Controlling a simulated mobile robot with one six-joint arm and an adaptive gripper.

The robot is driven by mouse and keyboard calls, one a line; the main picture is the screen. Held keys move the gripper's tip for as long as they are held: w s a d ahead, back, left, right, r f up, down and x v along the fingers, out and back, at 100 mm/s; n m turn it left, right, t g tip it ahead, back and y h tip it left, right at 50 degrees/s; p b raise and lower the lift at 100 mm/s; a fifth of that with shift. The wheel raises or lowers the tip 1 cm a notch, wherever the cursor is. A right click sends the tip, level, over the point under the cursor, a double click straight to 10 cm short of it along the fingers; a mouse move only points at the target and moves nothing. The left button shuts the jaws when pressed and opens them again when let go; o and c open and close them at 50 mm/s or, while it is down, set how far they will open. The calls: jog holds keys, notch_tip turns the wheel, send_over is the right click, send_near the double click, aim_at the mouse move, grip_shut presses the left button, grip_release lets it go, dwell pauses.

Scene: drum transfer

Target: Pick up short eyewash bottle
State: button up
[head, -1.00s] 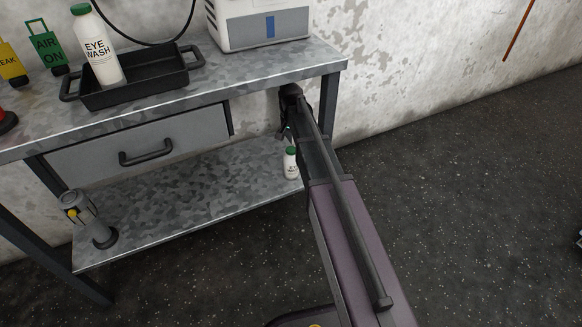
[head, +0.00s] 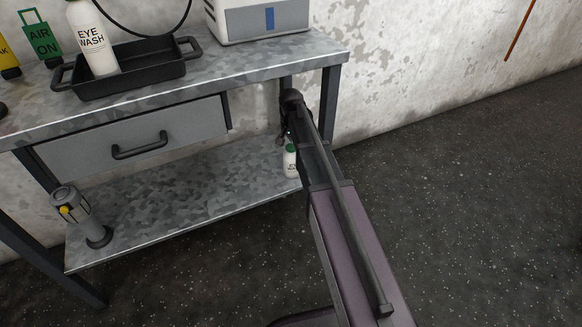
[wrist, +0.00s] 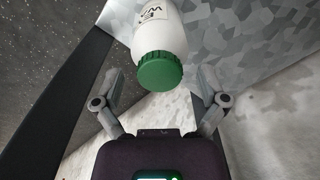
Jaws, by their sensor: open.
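The short eyewash bottle (head: 290,161), white with a green cap, stands on the lower shelf (head: 190,195) near its right end. My arm partly hides it in the head view. In the wrist view the bottle (wrist: 157,40) appears with its green cap towards my gripper (wrist: 160,90). The two fingers are spread apart, one on each side of the cap, and the cap lies a little beyond the palm. No contact with the fingers shows. In the head view my gripper (head: 284,130) is beneath the tabletop and mostly hidden behind my arm.
A tall eyewash bottle (head: 92,38) stands in a black tray (head: 130,84) on the tabletop (head: 245,68). A grey device (head: 82,215) stands at the shelf's left. A drawer (head: 75,155) and the right table leg (head: 328,105) are close by. The floor at right is clear.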

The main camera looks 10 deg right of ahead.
jog(key=shift+f+b, duration=0.35)
jog(key=shift+f, duration=0.25)
grip_shut()
dwell(0.3)
